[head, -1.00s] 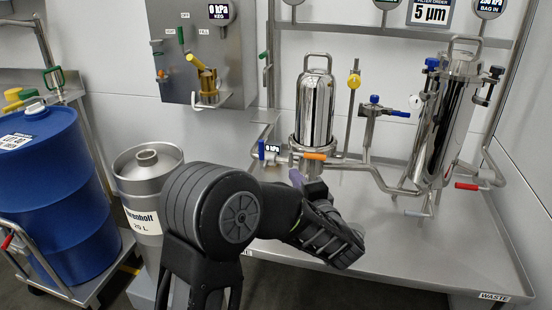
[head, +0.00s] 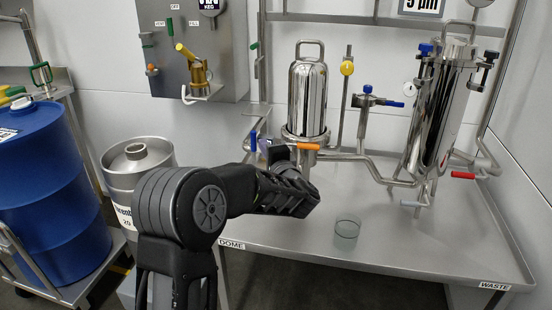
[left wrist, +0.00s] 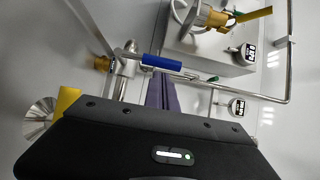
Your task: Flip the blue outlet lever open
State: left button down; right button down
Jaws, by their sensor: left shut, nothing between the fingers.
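The blue lever (head: 253,141) sits on the pipework left of the shiny dome-topped housing (head: 307,100), and stands roughly upright in the head view. In the left wrist view the blue lever (left wrist: 161,62) sticks out sideways from a steel valve. My left gripper (head: 265,149), with purple fingers, is shut and empty just right of the lever. In the left wrist view the purple fingers (left wrist: 163,92) end just below the blue handle; I cannot tell whether they touch it. My left arm hides part of the pipework. My right gripper is not in view.
An orange lever (head: 309,146) is close to the right of my gripper. Another blue-handled valve (head: 391,103) and a red lever (head: 463,175) are further right. A clear cup (head: 347,227) stands on the steel table (head: 420,250). A keg (head: 135,165) and blue drum (head: 50,190) are left.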

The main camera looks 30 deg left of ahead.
pick_arm(q)
jog(key=shift+s+a, duration=0.1)
jog(key=shift+a, duration=0.3)
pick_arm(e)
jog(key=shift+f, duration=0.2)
